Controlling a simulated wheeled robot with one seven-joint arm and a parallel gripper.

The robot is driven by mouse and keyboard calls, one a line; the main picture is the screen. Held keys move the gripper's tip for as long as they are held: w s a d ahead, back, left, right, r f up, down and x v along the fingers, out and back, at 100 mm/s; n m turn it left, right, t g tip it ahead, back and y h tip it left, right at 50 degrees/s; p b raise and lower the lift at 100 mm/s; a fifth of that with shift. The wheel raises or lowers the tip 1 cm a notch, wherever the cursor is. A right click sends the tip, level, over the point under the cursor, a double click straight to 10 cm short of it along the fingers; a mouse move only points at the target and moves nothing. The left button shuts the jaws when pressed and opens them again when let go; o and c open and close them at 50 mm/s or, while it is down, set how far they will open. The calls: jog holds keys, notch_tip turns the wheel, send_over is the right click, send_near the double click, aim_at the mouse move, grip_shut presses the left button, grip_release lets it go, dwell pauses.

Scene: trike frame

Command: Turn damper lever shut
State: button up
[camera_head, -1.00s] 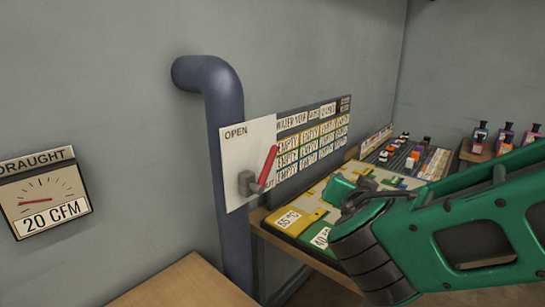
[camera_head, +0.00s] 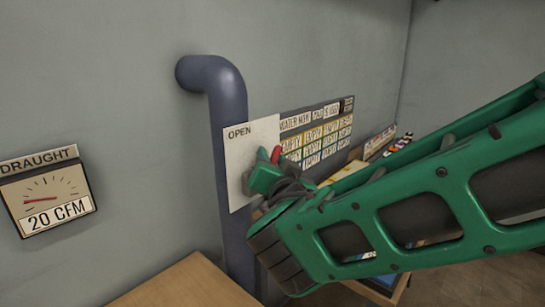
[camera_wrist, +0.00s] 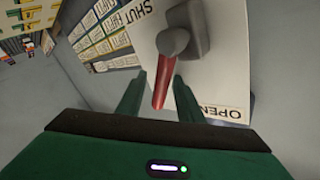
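The damper lever has a red handle (camera_wrist: 162,82) on a grey pivot (camera_wrist: 174,42), on a white panel (camera_head: 240,165) marked OPEN and SHUT. In the wrist view, the handle lies between the two green fingers of my gripper (camera_wrist: 158,84), with a gap visible on each side. The gripper is open. In the head view, my gripper (camera_head: 262,180) covers the pivot and most of the lever; only a bit of the red handle (camera_head: 276,154) shows above it. The SHUT label is hidden there but shows in the wrist view (camera_wrist: 148,14).
A dark blue pipe (camera_head: 228,130) runs down the wall behind the panel. A draught gauge (camera_head: 47,198) labelled 20 CFM hangs at left. A board of labels (camera_head: 318,132) is right of the panel. A wooden top (camera_head: 185,285) lies below.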

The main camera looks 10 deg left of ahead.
jog(key=shift+x, duration=1.5)
grip_shut()
